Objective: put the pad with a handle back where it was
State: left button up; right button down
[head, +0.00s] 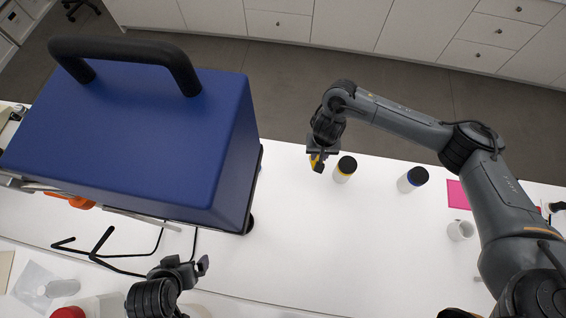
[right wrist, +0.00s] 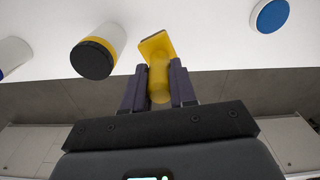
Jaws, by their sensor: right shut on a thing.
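The pad with a handle is yellow, with a flat pad part (right wrist: 156,43) and a rounded, translucent-looking handle (right wrist: 159,82) in the right wrist view. My right gripper (right wrist: 158,90) is shut on the handle, one finger on each side. In the head view my right gripper (head: 321,152) is near the table's far edge, with a bit of the yellow pad (head: 317,163) showing below it. Whether the pad touches the table I cannot tell. My left gripper (head: 188,267) is at the lower left, its fingers apart and empty.
A yellow-banded jar (head: 345,168) stands just right of the right gripper. A blue-banded jar (head: 412,180), a white cup (head: 460,230) and a pink sheet (head: 458,194) are farther right. A big blue box (head: 130,135) and a black wire stand (head: 104,247) fill the left. The table's middle is clear.

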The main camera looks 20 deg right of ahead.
jog(key=shift+a+f, duration=0.3)
jog(key=shift+f, duration=0.1)
jog(key=shift+w+a+f+b, duration=0.6)
jog(key=shift+w+a+f, duration=0.7)
jog(key=shift+f, duration=0.45)
jog(key=shift+w+a+f+b, duration=0.55)
jog(key=shift+w+a+f, duration=0.75)
jog(key=shift+f, duration=0.45)
jog(key=shift+w+a+f+b, duration=0.6)
jog(key=shift+w+a+f, duration=0.7)
jog(key=shift+f, duration=0.45)
jog(key=shift+s+a+f, duration=0.1)
jog(key=c, duration=0.9)
grip_release()
